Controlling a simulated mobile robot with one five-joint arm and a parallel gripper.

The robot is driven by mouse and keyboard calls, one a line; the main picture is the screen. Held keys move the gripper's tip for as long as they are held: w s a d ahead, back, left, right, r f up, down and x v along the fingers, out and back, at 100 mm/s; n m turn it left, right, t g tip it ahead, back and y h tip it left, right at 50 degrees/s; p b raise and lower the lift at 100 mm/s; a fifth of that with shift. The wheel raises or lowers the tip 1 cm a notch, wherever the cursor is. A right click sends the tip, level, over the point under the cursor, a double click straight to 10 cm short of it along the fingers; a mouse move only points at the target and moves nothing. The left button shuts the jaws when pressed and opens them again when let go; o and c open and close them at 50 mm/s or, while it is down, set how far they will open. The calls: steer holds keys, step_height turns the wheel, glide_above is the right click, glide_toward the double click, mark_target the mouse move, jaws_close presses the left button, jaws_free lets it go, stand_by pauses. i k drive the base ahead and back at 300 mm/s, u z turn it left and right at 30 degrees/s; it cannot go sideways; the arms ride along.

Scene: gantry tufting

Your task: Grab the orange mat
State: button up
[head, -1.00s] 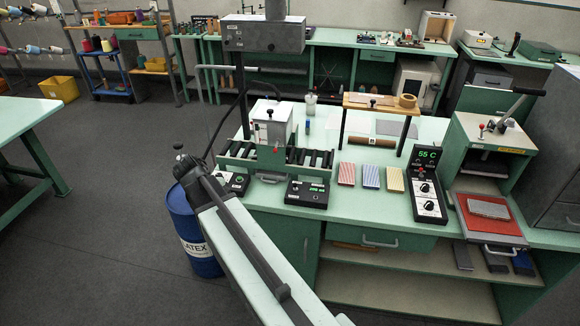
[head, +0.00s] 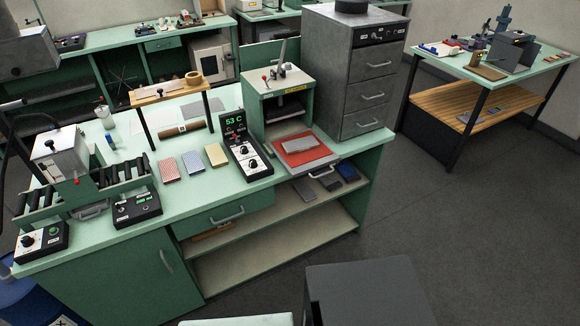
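A red-orange mat (head: 304,157) lies flat on the pull-out tray of the press at the right end of the green bench. A grey pad (head: 296,143) lies on top of it and covers its middle. No other plainly orange mat shows. My gripper is not in view.
The green press (head: 278,95) stands behind the mat, with a control box (head: 245,145) at its left reading 53 C. A grey drawer cabinet (head: 365,75) stands to the right. Dark pads (head: 325,178) lie on the shelf below. Floor (head: 450,235) is clear at right.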

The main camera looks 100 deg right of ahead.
mark_target(291, 147)
steer(key=u, duration=0.6)
steer(key=i, duration=1.75)
steer(key=z, duration=4.9)
steer(key=i, duration=1.1)
steer(key=z, duration=0.05)
